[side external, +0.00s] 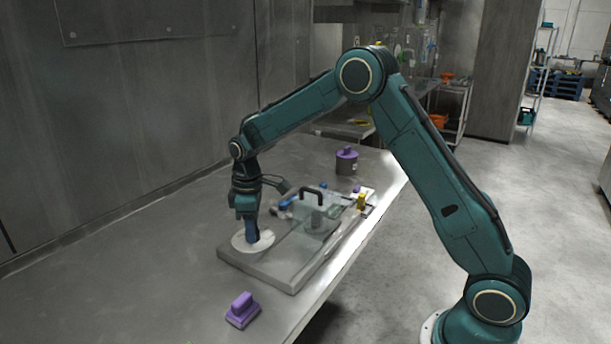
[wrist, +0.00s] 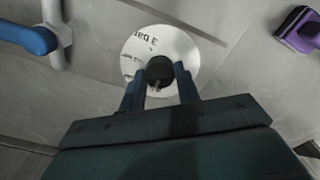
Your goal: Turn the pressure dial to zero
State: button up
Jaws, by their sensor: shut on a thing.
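The pressure dial is a white round face (wrist: 190,52) with dark printed lettering and a black knob (wrist: 159,70) at its centre. In the side external view the white dial face (side external: 240,243) lies at the near left end of a grey panel. My gripper (wrist: 165,82) is shut on the black knob, with one blue finger on each side of it. In the side external view my gripper (side external: 252,238) points down onto the dial and hides the knob. A light pointer mark shows on the knob, but I cannot read which value it meets.
A clear cover with a black handle (side external: 312,192) stands on the panel beside the dial. A blue-handled lever (wrist: 30,37) is nearby. A purple-handled block (side external: 242,309) lies in front, and a purple-topped canister (side external: 346,160) stands behind. The table's left side is clear.

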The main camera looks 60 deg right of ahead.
jog(key=o, duration=1)
jog(key=shift+r, duration=0.1)
notch_tip(320, 180, up, 14)
jog(key=shift+f, duration=0.15)
dwell(0.4)
